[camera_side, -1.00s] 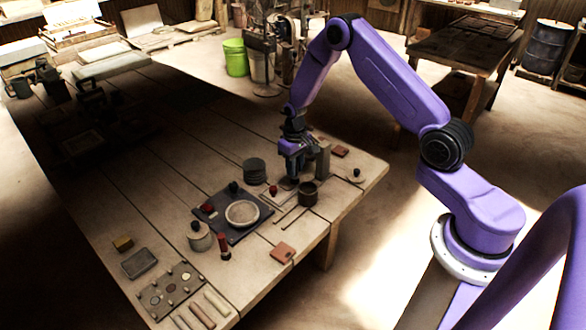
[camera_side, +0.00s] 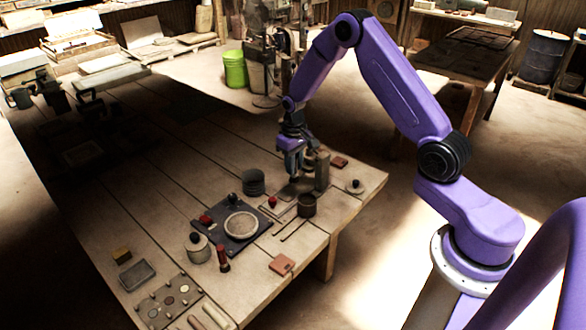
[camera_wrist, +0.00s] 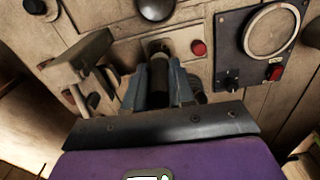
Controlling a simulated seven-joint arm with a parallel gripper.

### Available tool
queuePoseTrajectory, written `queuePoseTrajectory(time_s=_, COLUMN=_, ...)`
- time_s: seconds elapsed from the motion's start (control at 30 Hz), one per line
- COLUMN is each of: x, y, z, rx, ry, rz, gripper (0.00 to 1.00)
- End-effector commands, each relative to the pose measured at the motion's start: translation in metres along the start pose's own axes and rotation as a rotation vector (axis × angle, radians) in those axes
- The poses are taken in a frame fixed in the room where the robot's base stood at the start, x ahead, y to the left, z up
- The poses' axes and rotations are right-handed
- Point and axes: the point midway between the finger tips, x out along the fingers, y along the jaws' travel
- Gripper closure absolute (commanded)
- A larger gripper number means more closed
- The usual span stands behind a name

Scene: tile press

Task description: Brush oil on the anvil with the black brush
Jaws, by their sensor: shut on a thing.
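My gripper (camera_side: 293,165) is over the far right part of the bench, between the upright grey block and the stack of dark discs. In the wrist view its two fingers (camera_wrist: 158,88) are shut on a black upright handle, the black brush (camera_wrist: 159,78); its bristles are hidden. A pale round disc, which looks like the anvil (camera_side: 241,225), lies on a dark plate (camera_side: 226,207) to the left of and nearer than my gripper. It also shows at the upper right of the wrist view (camera_wrist: 270,28). The brush is apart from it. I cannot see whether it is oiled.
A dark cup (camera_side: 307,206) stands in front of my gripper. The upright block (camera_side: 321,171) is close on its right, and the disc stack (camera_side: 253,182) on its left. A red knob (camera_side: 272,203) lies between gripper and plate. A lidded pot (camera_side: 197,247) and red-handled tool (camera_side: 223,259) stand nearer.

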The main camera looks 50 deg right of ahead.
Motion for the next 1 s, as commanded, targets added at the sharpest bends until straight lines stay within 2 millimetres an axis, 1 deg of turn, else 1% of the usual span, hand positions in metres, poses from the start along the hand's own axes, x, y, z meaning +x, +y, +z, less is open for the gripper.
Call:
queuePoseTrajectory(time_s=0.4, x=0.000, y=0.000, z=0.000, rx=0.000, ry=0.000, rz=0.000, gripper=1.00)
queuePoseTrajectory(time_s=0.73, x=0.001, y=0.007, z=0.000, rx=0.000, ry=-0.001, rz=0.000, gripper=1.00)
queuePoseTrajectory(time_s=0.87, x=0.004, y=0.008, z=0.000, rx=0.000, ry=-0.001, rz=0.000, gripper=1.00)
queuePoseTrajectory(time_s=1.0, x=0.014, y=0.008, z=0.000, rx=0.000, ry=-0.001, rz=0.000, gripper=1.00)
